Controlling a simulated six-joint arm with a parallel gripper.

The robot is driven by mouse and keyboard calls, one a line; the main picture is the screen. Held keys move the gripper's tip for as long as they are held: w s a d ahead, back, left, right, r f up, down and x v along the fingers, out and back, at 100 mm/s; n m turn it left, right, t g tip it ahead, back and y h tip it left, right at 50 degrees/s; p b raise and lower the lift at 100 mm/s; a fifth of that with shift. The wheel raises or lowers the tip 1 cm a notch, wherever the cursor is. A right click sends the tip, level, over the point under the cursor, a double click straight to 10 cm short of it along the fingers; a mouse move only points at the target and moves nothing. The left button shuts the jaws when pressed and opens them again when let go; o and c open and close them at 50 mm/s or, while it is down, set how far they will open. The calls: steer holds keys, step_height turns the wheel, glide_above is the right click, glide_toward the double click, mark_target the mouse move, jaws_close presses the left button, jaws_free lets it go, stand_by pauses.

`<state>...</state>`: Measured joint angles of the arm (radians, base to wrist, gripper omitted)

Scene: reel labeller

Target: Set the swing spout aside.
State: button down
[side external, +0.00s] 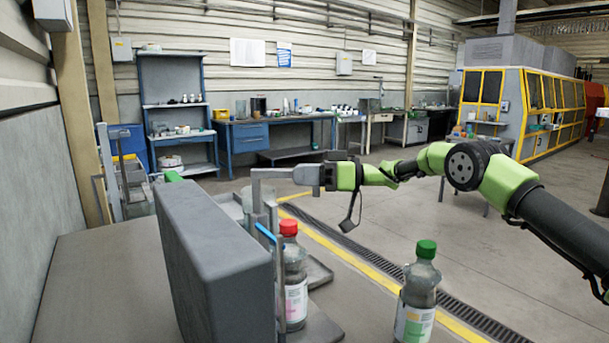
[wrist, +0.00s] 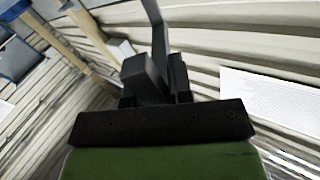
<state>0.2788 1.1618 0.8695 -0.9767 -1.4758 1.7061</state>
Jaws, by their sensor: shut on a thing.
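My gripper (side external: 305,174) reaches in from the right above the bench, its jaws pointing left. It is shut on the swing spout (side external: 268,173), a grey bar that runs left from the jaws and bends down at its end. In the wrist view the spout (wrist: 157,38) is a dark bar rising from between the fingers of my gripper (wrist: 158,78). The spout's lower end is close to grey upright parts behind the grey housing; I cannot tell whether they touch.
A large grey housing (side external: 215,260) stands on the bench (side external: 90,285). A blue lever (side external: 266,235) is at its right edge. A red-capped bottle (side external: 293,275) stands beside it, and a green-capped bottle (side external: 417,295) is further right. A low grey tray (side external: 318,271) lies behind the red-capped bottle.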

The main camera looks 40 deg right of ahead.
steer(key=c, duration=1.1)
jaws_free()
steer(key=shift+r, duration=0.1)
steer(key=v, duration=1)
steer(key=shift+a, duration=0.1)
